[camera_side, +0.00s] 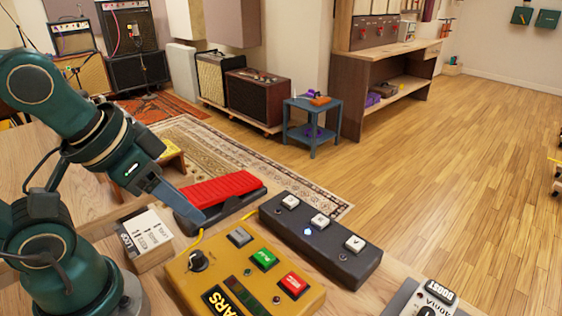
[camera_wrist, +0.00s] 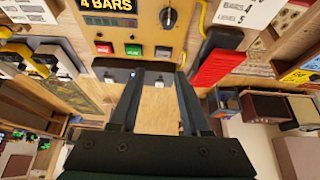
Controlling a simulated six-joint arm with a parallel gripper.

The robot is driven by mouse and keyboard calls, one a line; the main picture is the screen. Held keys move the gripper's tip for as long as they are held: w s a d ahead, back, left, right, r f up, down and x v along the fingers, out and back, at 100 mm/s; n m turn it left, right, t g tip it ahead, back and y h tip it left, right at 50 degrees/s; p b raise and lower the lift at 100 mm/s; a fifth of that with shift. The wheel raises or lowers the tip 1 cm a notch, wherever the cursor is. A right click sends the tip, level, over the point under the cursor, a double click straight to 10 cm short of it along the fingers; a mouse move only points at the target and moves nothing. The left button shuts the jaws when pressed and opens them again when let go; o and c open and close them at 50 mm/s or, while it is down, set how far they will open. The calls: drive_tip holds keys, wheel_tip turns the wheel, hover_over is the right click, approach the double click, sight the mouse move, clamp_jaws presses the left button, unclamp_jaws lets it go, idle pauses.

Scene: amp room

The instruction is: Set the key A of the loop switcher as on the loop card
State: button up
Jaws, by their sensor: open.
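The loop switcher (camera_side: 325,250) is a dark box with three white keys, right of the yellow box in the side view. The near-right key (camera_side: 355,243) has a V-like mark, perhaps an A seen upside down. A blue light (camera_side: 307,231) glows by the middle key. The loop card (camera_side: 146,233) stands on a wooden block at left; its small print is unreadable. My gripper (camera_side: 198,212) is left of the switcher, above the space near the red pedal. In the wrist view its open, empty fingers (camera_wrist: 156,75) point toward the switcher (camera_wrist: 118,64) and partly cover it.
A yellow box (camera_side: 240,270) with a knob and grey, green and red buttons lies beside the switcher. A red pedal (camera_side: 222,189) is behind it. A grey boost box (camera_side: 425,298) is at the lower right. The floor beyond the bench is open.

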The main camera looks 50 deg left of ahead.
clamp_jaws()
idle(1.4)
